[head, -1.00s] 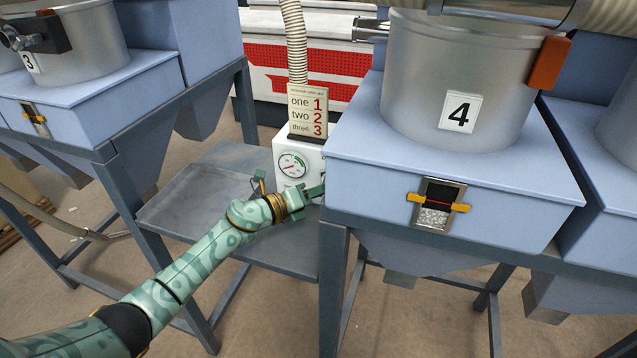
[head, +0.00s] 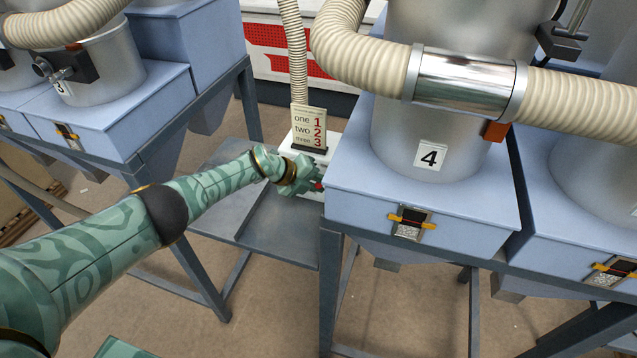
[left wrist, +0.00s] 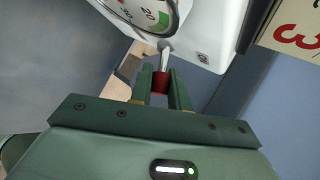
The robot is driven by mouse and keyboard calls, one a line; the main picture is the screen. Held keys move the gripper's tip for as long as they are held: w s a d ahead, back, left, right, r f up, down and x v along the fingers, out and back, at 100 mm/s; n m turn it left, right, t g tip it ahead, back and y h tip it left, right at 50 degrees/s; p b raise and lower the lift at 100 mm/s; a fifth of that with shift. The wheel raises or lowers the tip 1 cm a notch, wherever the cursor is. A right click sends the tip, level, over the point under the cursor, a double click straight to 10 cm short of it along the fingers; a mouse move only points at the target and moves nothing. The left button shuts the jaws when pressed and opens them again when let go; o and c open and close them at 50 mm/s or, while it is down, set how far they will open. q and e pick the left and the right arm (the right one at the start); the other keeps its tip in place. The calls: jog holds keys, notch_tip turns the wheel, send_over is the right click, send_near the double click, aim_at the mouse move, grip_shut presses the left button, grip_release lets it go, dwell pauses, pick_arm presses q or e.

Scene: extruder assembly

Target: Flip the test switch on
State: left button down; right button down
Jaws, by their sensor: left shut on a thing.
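The test switch is a metal lever (left wrist: 165,58) with a red tip (left wrist: 160,83) on the front of a white box (left wrist: 205,28). In the left wrist view my left gripper (left wrist: 161,78) is shut on the red tip, one finger on each side. The lever runs from the tip up to the box, just below a round gauge (left wrist: 150,12). A small label (left wrist: 203,58), too small to read, is beside it. In the head view the white box (head: 332,142) stands left of hopper 4 and my left gripper (head: 316,184) covers its front. My right gripper is not in view.
The box stands on a grey metal shelf (head: 210,185) between blue hopper stands. Hopper 4's blue base (head: 350,195) is close right of my left gripper. A one-two-three sign (head: 308,128) and a ribbed hose (head: 293,50) are above the box.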

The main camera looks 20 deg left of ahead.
pick_arm(q)
jog(key=shift+r+g, duration=0.15)
jog(key=shift+g, duration=0.35)
jog(key=c, duration=1.6)
grip_release()
jog(key=shift+w, duration=0.1)
jog(key=p+v, duration=0.6)
jog(key=v, duration=1)
jog(key=shift+r, duration=0.15)
jog(key=shift+a, duration=0.1)
